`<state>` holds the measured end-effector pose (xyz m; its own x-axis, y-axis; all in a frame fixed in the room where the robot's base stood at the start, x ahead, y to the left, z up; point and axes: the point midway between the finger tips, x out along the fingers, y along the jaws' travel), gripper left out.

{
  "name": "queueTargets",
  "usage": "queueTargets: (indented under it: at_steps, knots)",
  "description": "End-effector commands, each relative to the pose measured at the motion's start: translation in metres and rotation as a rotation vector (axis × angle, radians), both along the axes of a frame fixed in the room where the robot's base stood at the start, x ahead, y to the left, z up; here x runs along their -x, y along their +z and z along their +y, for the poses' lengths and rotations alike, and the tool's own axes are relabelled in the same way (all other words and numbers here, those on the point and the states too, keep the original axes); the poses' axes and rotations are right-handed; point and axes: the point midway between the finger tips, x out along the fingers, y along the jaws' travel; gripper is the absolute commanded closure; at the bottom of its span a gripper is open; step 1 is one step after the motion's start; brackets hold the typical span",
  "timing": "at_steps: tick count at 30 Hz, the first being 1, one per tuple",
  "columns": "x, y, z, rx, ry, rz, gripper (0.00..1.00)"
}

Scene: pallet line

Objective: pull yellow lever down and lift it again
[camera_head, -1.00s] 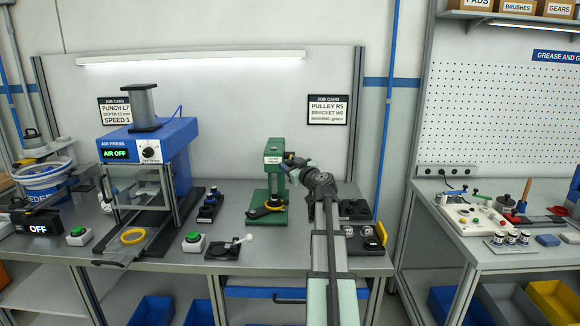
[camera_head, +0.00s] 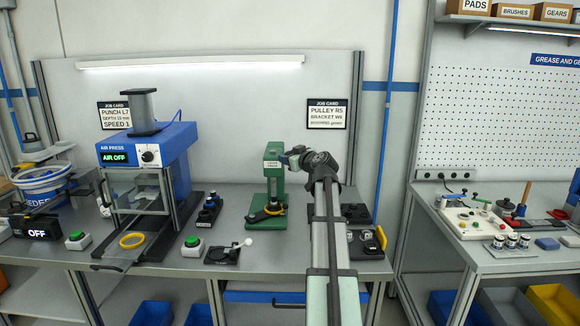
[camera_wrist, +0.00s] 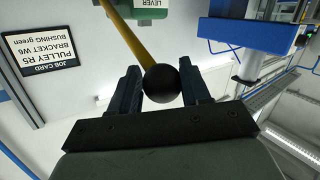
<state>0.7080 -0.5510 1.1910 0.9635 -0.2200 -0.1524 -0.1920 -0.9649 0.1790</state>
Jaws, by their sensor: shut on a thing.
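The yellow lever (camera_wrist: 140,38) ends in a black ball knob (camera_wrist: 162,84) in the wrist view. My gripper (camera_wrist: 160,78) is shut on this knob, one finger on each side. In the head view my gripper (camera_head: 291,158) is beside the upper right of the green lever press (camera_head: 273,185), and my arm hides the lever there. A yellow ring (camera_head: 274,209) lies low on the press, by its base.
The blue air press (camera_head: 160,150) stands to the left on the bench. Green button boxes (camera_head: 193,246) and a small black fixture (camera_head: 222,254) sit near the front edge. Dark trays with parts (camera_head: 362,236) stand right of my arm.

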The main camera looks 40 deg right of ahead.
Motion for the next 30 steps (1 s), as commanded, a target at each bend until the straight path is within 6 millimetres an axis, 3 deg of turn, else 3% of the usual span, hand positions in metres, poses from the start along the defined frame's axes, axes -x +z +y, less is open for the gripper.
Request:
queueTargets:
  at_steps: [15, 21, 30]
  knots:
    - [-0.047, 0.088, -0.04, -0.282, 0.011, 0.271, 1.0]
    - [-0.064, 0.108, -0.056, -0.38, 0.012, 0.366, 1.0]
    - [-0.078, 0.121, -0.07, -0.46, 0.011, 0.447, 1.0]
